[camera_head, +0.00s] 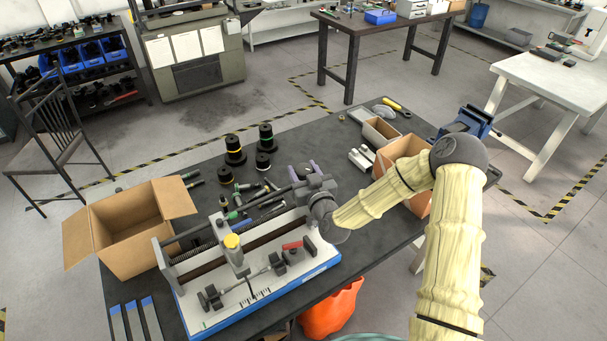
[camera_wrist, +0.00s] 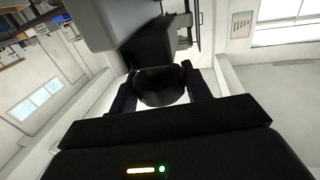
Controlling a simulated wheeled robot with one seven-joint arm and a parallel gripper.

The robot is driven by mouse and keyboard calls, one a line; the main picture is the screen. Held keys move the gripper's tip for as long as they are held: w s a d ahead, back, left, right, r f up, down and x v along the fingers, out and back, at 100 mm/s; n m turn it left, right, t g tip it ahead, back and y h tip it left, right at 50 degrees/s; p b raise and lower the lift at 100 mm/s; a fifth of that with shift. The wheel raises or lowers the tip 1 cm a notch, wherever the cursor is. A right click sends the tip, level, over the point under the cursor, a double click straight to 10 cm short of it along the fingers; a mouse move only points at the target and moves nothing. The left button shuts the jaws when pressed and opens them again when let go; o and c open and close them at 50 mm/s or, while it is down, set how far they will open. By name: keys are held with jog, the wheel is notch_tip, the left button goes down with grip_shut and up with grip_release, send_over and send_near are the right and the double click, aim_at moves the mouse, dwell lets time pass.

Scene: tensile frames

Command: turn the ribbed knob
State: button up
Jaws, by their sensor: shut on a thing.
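The tensile frame (camera_head: 262,293) lies on the dark table, a white bed with a blue edge, a long screw and rods. My gripper (camera_head: 308,174) is at the right, far end of this frame, at the end of its rods. In the wrist view my gripper (camera_wrist: 160,88) has its two dark fingers on either side of a round black knob (camera_wrist: 160,90), shut on it. The knob's ribs are too dark to make out there. In the head view the knob is hidden by my gripper and wrist.
An open cardboard box (camera_head: 130,232) stands left of the frame. Another box (camera_head: 417,203) stands behind my arm at the right. Black stacked parts (camera_head: 235,150) and loose small tools lie behind the frame. A blue vise (camera_head: 472,121) sits at the table's right end.

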jog(key=shift+m+t+h+b, duration=0.4)
jog(key=shift+m+h, duration=0.4)
jog(key=shift+h, duration=0.4)
jog(key=o, duration=1)
jog(key=shift+c, duration=0.2)
jog(key=shift+s, duration=0.1)
jog(key=shift+s+d+b, duration=0.2)
jog(key=shift+s+b, duration=0.1)
jog(key=shift+s, duration=0.3)
jog(key=p+v, duration=0.9)
jog(key=v, duration=0.7)
